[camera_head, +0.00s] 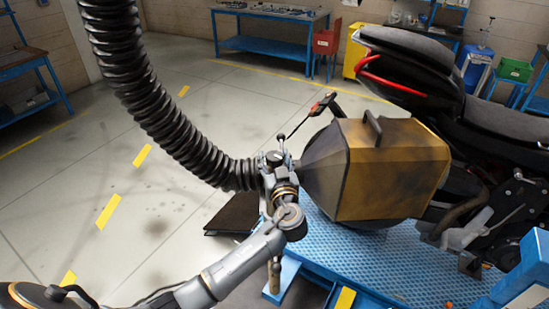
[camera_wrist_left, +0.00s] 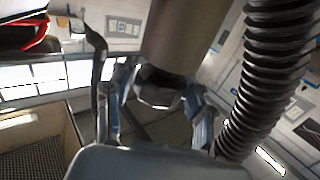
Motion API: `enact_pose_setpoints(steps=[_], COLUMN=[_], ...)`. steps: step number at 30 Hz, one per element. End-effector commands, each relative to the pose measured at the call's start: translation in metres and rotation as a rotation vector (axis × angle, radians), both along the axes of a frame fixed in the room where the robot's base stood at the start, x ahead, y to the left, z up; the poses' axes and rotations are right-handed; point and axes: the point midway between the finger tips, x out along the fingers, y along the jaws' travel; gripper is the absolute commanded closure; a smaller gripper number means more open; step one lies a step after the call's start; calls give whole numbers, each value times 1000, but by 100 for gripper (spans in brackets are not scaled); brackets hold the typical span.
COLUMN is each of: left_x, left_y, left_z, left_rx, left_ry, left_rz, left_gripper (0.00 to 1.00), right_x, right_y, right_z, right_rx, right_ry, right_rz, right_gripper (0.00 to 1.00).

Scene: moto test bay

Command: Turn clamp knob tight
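A dark faceted clamp knob (camera_wrist_left: 158,90) sits between the fingers of my left gripper in the left wrist view. In the head view my left gripper (camera_head: 276,160) is at the joint between the black ribbed hose (camera_head: 165,110) and the yellow-brown exhaust hood (camera_head: 390,170). It also shows in the left wrist view (camera_wrist_left: 158,98), its fingers spread on both sides of the knob. Whether they touch or press on it, I cannot tell. A thin lever with a red and black grip (camera_head: 322,104) rises beside the joint. My right gripper is not in view.
The hood stands at the rear of a motorcycle (camera_head: 430,75) on a blue lift platform (camera_head: 385,255). A dark flat panel (camera_head: 232,214) lies by the platform. A blue workbench (camera_head: 265,35) and a yellow bin (camera_head: 355,50) stand behind. The floor at left is open.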

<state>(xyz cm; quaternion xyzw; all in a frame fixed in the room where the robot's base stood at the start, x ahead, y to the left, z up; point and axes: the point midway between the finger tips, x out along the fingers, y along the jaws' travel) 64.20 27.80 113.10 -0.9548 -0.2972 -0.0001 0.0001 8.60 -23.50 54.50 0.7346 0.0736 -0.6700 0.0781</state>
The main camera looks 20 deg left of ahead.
Motion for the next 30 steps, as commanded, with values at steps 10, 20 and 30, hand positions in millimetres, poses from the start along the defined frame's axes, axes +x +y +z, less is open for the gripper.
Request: enact_pose_setpoints(steps=[10, 20, 30], left_x=[0, -1, -1], left_y=[0, 1, 2], left_z=[-1, -3, 1], left_rx=[0, 1, 3], left_ry=[0, -1, 0], left_rz=[-8, -140, -440], left_gripper=[85, 85, 85], right_x=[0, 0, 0], right_y=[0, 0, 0], right_z=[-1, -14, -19], right_rx=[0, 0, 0], right_ry=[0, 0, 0], right_rz=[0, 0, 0], right_gripper=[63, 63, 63])
